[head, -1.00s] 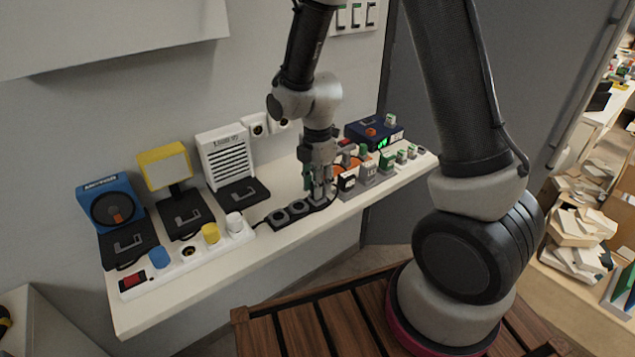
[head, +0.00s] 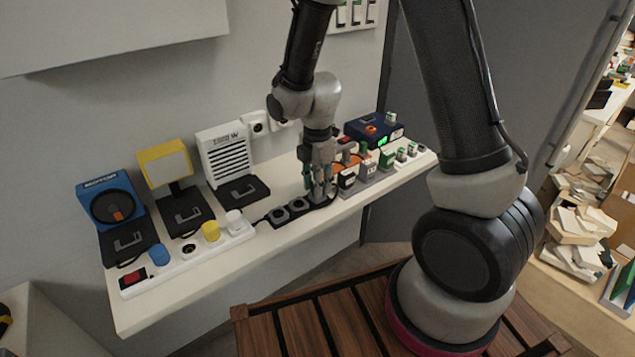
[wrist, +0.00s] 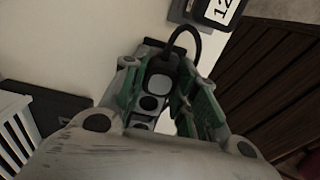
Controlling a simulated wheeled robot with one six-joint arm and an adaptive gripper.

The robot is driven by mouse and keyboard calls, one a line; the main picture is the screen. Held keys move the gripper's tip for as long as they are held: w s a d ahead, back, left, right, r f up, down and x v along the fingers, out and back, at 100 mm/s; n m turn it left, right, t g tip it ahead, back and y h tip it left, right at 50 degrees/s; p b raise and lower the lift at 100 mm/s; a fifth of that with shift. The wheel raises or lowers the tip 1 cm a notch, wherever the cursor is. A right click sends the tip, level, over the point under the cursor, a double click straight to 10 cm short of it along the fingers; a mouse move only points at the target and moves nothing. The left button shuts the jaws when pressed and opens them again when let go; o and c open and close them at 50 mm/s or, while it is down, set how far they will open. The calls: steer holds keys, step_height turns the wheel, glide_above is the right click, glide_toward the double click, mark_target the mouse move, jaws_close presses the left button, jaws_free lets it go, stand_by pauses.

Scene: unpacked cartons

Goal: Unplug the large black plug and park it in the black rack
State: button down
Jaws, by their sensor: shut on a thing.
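My gripper (head: 320,194) points down at the right end of the black rack (head: 280,217). In the wrist view my gripper (wrist: 172,100) is shut on the black plug (wrist: 159,87), which shows a pale grey top and a black cable looping to the right. The plug lines up with the row of round rack places (wrist: 149,103). I cannot tell whether it is seated or just above its place. In the head view my fingers mostly hide the plug. The white power strip (head: 133,289) has one empty socket (head: 189,249) between the blue plug (head: 158,255) and yellow plug (head: 210,232).
A blue fan-like device (head: 112,207), a yellow-framed lamp (head: 165,166) and a white vented box (head: 224,155) stand behind the strip. Several labelled blocks (head: 347,179) stand close right of my gripper. The shelf's front edge (head: 200,285) is clear.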

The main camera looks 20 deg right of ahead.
steer(key=shift+f, duration=0.2)
steer(key=c, duration=1)
jaws_free()
steer(key=shift+c, duration=0.2)
steer(key=shift+r, duration=0.1)
step_height(320, 180, up, 12)
steer(key=s+d+r+m+t, duration=0.2)
steer(key=s+d+r+m, duration=0.5)
steer(key=s+m, duration=0.2)
steer(key=s+d+r+m+t, duration=0.2)
steer(key=s+d+r+m, duration=0.5)
steer(key=s+m, duration=0.3)
steer(key=d+m, duration=0.1)
steer(key=m, duration=0.1)
steer(key=shift+r+m, duration=0.2)
steer(key=shift+m, duration=0.1)
